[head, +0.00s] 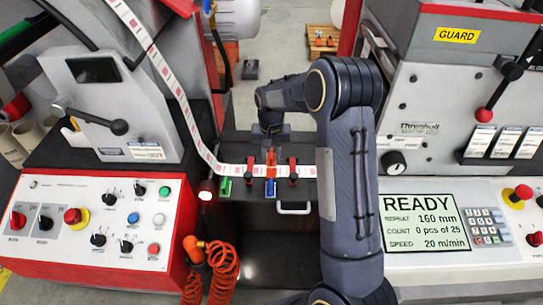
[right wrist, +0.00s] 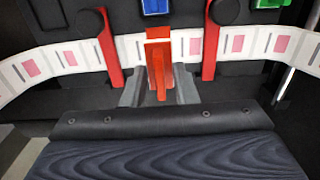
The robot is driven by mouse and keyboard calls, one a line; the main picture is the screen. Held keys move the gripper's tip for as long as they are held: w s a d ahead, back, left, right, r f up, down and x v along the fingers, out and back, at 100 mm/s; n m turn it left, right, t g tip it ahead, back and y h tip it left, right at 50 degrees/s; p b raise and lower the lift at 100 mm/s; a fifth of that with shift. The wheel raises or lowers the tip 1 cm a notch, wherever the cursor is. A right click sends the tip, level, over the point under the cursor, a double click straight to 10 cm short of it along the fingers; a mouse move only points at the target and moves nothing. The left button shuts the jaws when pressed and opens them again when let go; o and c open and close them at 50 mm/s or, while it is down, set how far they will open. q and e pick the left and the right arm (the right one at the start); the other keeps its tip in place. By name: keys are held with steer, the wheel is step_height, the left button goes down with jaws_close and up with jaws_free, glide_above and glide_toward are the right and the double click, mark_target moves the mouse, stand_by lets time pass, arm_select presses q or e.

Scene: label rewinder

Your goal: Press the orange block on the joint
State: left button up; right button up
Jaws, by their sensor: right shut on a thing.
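The orange block (right wrist: 158,62) is between the grey fingers of my right gripper (right wrist: 160,84), which is shut on it. It also shows small in the head view (head: 271,170), below the right gripper (head: 270,148). The block overlaps the white label strip (head: 236,169) between two red clamps (head: 250,165) (head: 292,167). The strip crosses behind the block in the right wrist view (right wrist: 66,58). The joint itself is hidden, apparently by the block and fingers. I cannot tell whether the block touches the strip. My left gripper is out of view.
A blue part (head: 270,188) and a green part (head: 225,187) sit at the plate's front edge. The control panel (head: 101,218) and READY screen (head: 425,222) flank the plate.

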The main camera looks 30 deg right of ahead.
steer(key=shift+r, duration=0.1)
steer(key=shift+r+p, duration=1.15)
steer(key=shift+r, duration=0.25)
